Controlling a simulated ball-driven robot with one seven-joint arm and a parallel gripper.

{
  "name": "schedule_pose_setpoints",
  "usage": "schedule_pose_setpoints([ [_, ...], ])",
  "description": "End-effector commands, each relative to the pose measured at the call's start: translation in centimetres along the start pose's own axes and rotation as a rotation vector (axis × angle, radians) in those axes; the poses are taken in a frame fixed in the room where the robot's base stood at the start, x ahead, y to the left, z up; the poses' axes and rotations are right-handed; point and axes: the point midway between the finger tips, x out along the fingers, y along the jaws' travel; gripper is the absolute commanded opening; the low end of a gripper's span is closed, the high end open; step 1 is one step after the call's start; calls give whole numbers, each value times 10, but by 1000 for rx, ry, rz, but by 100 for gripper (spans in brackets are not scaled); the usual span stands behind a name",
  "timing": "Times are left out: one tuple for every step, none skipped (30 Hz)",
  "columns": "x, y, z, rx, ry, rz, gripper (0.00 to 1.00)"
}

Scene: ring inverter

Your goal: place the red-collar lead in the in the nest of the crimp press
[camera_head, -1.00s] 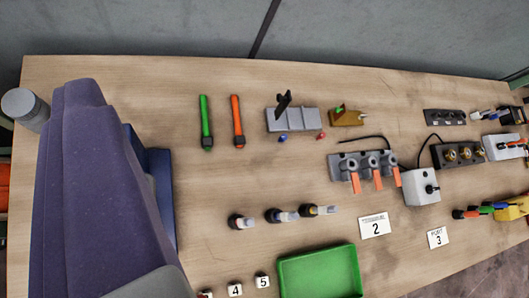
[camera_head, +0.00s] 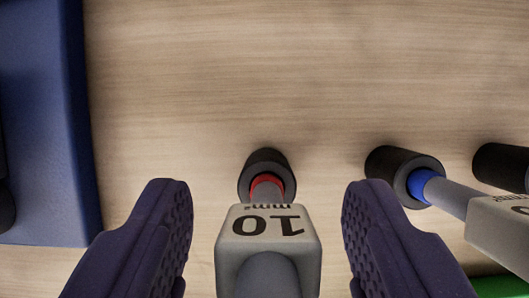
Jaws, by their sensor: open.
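The red-collar lead (camera_head: 268,238) stands in the lower middle of the view. It has a light grey block marked 10 mm², a red collar (camera_head: 267,182) and a dark cylindrical piece (camera_head: 265,163) beyond the collar. My gripper (camera_head: 267,205) is open, with one dark purple finger on each side of the lead. Gaps show between both fingers and the grey block, so neither finger touches it in this view. The lead's near lower end is cut off by the frame. No crimp press can be made out in this view.
A blue-collar lead (camera_head: 450,196) stands close to the right finger. Part of another dark piece (camera_head: 500,165) shows at the right edge. A blue block (camera_head: 42,120) fills the left side. A green tray edge (camera_head: 505,287) shows at lower right. The wooden top (camera_head: 270,70) beyond is bare.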

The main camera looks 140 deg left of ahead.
Motion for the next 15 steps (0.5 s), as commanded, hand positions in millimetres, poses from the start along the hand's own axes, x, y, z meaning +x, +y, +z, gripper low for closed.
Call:
schedule_pose_setpoints([
  [7,0,1,0,1,0,57],
  [7,0,0,0,1,0,57],
  [6,0,0,-1,2,0,57],
  [6,0,0,-1,2,-1,57],
  [5,0,-1,-1,2,-1,57],
  [5,0,-1,-1,2,-1,57],
  [5,0,-1,-1,2,-1,57],
  [5,0,-1,-1,2,-1,51],
  [5,0,-1,-1,2,-1,41],
  [5,0,-1,-1,2,-1,34],
  [4,0,-1,-1,2,-1,28],
  [4,0,-1,-1,1,-1,18],
  [4,0,-1,-1,1,-1,12],
  [4,0,-1,-1,1,-1,5],
  [4,0,-1,-1,2,-1,0],
])
